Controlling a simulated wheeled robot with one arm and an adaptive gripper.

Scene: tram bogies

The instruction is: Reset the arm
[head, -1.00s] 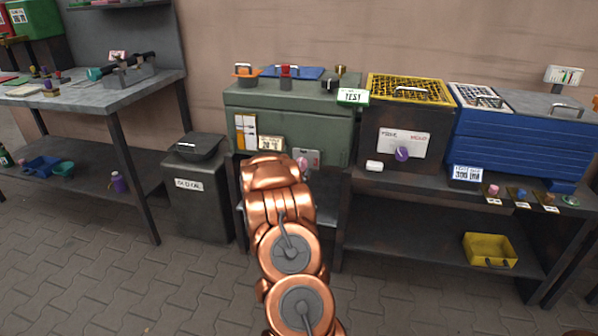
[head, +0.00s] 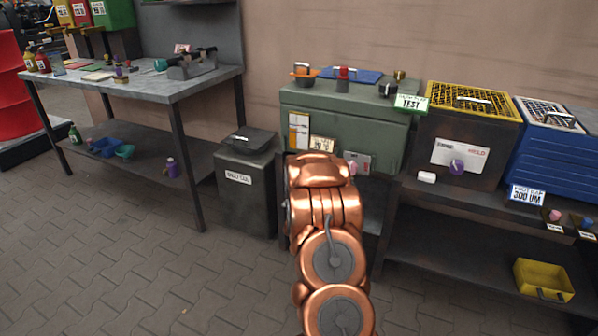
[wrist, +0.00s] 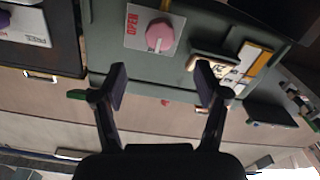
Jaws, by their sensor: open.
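My gripper (wrist: 162,85) shows in the wrist view with its two dark fingers spread apart and nothing between them. Past the fingertips is the front of the green cabinet, with a pink knob (wrist: 160,36) on a white and red plate. The picture there appears upside down. In the head view my copper-coloured arm stands in front of the green cabinet (head: 345,115) and hides its lower part. The gripper itself is hidden behind the arm in that view.
A black bin (head: 246,190) stands left of the arm. A grey workbench (head: 165,85) is further left. A dark cabinet with a yellow grille (head: 470,100), a blue box (head: 560,165) and a yellow crate (head: 543,280) are on the right. Paved floor (head: 130,270) is clear at the front left.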

